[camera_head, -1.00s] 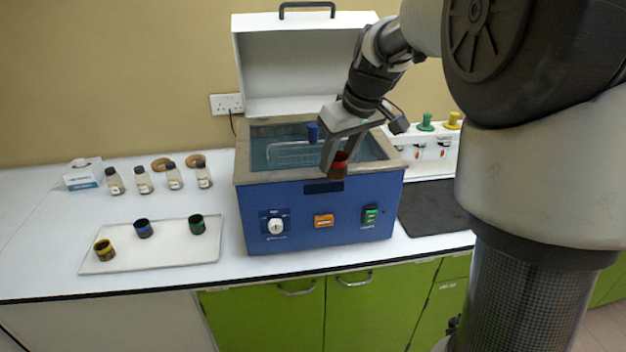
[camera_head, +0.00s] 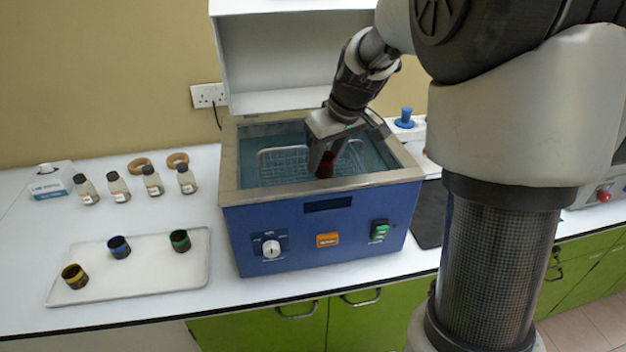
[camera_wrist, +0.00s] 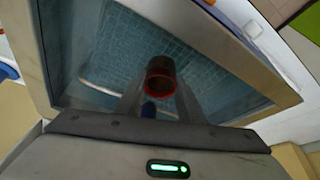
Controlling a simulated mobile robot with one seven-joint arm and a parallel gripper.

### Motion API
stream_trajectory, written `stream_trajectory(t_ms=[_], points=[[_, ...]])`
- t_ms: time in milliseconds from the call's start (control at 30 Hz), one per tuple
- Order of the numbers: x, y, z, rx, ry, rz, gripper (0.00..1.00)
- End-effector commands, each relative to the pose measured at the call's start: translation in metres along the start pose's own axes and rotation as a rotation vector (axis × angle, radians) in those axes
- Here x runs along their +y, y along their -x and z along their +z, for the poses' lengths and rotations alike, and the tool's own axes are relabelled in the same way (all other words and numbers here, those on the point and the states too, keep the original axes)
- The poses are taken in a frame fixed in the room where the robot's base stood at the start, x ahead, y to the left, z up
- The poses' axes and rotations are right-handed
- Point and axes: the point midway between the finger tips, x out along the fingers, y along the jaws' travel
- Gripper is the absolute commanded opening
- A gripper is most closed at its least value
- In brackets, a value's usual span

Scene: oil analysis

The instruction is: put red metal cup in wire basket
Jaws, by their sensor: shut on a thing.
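The red metal cup (camera_head: 326,165) is held by my gripper (camera_head: 322,158) over the open water bath. In the wrist view the cup (camera_wrist: 160,78) shows its red rim and dark inside between the two fingers, with the bath's water around it. The wire basket (camera_head: 283,160) sits in the bath; its left part shows in the head view, and my gripper hides part of it. The cup is in front of or over the basket's right part; I cannot tell whether it is inside the wires or touches them.
The blue bath (camera_head: 350,222) has its lid (camera_head: 290,55) raised at the back and a metal rim (camera_head: 228,165) around the opening. A white tray (camera_head: 150,270) with yellow, blue and green cups lies to the left. Small bottles (camera_head: 152,181) stand behind it. A dark mat (camera_head: 430,215) lies to the right.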

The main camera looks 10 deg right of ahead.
Motion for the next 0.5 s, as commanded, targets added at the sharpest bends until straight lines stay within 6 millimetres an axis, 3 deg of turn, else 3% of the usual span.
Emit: stream_trajectory(t_ms=[33,200,400,500], points=[[0.0,-0.015,0.007,-0.005,-0.002,-0.003,0.12],[0.0,-0.052,0.022,-0.003,-0.003,-0.001,0.12],[0.001,-0.071,0.029,0.0,-0.001,0.001,0.12],[0.0,-0.075,0.021,0.001,0.001,0.0,0.12]])
